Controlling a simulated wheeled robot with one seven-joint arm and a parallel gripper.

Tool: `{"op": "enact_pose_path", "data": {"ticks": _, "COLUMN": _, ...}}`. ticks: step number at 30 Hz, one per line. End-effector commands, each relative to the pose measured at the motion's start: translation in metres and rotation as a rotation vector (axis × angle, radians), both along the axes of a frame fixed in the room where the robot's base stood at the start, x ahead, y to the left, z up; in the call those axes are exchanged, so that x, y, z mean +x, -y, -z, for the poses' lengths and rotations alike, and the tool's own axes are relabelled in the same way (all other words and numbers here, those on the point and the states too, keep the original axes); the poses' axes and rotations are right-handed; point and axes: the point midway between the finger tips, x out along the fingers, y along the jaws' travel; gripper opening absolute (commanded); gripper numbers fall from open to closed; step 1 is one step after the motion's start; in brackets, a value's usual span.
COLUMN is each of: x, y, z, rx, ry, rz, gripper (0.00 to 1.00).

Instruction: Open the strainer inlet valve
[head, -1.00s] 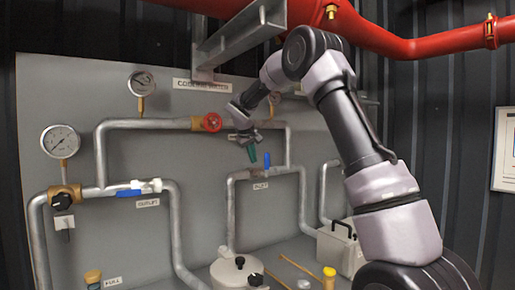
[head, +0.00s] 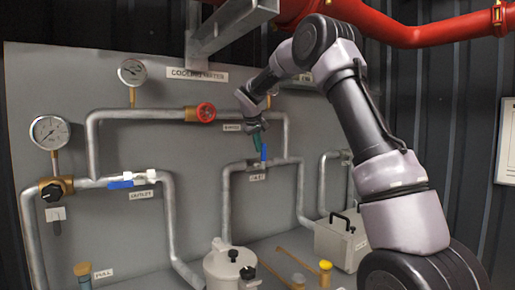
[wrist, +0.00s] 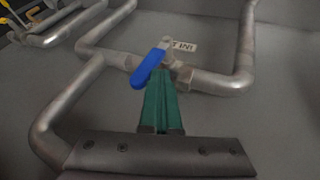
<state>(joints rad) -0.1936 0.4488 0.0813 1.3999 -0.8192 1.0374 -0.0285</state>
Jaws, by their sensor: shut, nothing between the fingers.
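The inlet valve's blue lever (head: 264,153) stands upright from its short horizontal pipe, above the INLET label (head: 257,177). In the wrist view the blue lever (wrist: 150,66) slants across the pipe, partly covering the label behind it. My gripper (head: 258,143) has green fingers and is beside the lever's upper end, on its left in the head view. In the wrist view my gripper (wrist: 160,92) is shut and empty, its tips just below and overlapping the lever. I cannot tell whether they touch it.
The outlet valve's blue lever (head: 127,183) lies along its pipe at left. Gauges (head: 50,132), a white strainer pot (head: 229,266) and a grey box (head: 341,240) stand around. Pipes flank the inlet valve closely.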

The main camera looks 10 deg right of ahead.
Motion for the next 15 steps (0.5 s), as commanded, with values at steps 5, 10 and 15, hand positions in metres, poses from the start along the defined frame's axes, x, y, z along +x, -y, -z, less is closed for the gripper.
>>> {"op": "enact_pose_path", "data": {"ticks": 5, "x": 0.005, "y": 0.013, "z": -0.004, "rx": 0.1, "ry": -0.038, "rz": 0.007, "gripper": 0.0}}
{"op": "enact_pose_path", "data": {"ticks": 10, "x": 0.011, "y": 0.027, "z": -0.005, "rx": 0.236, "ry": -0.095, "rz": 0.006, "gripper": 0.0}}
{"op": "enact_pose_path", "data": {"ticks": 15, "x": 0.017, "y": 0.041, "z": -0.005, "rx": 0.387, "ry": -0.156, "rz": 0.006, "gripper": 0.0}}
